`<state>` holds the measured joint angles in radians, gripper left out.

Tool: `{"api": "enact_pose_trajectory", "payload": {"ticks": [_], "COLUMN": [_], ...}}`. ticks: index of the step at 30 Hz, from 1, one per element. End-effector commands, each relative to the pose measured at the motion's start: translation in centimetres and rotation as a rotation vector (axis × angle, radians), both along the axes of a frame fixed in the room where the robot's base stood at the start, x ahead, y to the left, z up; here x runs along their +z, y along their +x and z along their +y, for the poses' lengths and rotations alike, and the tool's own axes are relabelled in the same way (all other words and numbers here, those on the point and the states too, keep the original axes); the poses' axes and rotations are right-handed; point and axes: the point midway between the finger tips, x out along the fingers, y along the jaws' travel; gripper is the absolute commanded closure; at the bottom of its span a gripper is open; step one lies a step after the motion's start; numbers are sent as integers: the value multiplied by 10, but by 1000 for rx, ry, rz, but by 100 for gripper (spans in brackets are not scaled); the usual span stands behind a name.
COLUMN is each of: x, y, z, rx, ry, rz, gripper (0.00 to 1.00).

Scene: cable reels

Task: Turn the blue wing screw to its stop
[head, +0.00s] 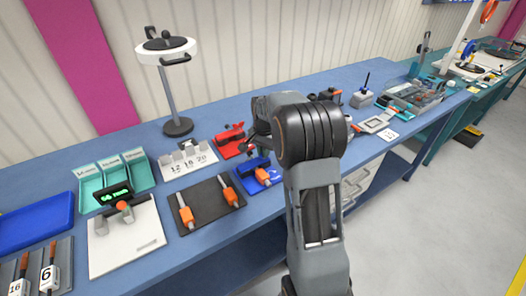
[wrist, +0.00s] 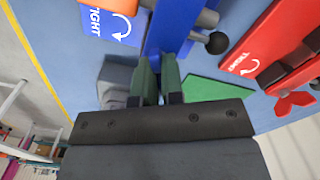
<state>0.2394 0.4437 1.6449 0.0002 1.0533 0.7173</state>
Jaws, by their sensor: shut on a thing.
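The blue clamp (head: 246,184) sits on the bench in the head view, partly hidden by my arm. In the wrist view its blue body (wrist: 172,28) is at the top, with a white-on-blue label reading TIGHT and a curved arrow (wrist: 101,24). My gripper (wrist: 158,64) points at the near end of this clamp. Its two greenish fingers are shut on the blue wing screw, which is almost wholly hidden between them. How far the screw is turned cannot be seen. In the head view my arm hides most of the gripper.
A red clamp (head: 230,140) stands just behind the blue one; its red wing screw (wrist: 292,104) shows in the wrist view. A dark mat (head: 212,205) with orange-handled tools lies to the left. A lever with a black ball (wrist: 215,42) is close to my fingers.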

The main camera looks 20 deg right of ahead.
Motion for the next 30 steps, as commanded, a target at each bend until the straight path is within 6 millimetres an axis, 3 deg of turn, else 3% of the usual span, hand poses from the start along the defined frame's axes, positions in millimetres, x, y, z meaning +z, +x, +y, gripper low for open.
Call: {"api": "enact_pose_trajectory", "payload": {"ticks": [15,30], "x": [-1,-1], "y": [-1,-1], "z": [1,1], "rx": [-390,-514], "ry": [1,1], "rz": [6,6], "gripper": [100,100]}}
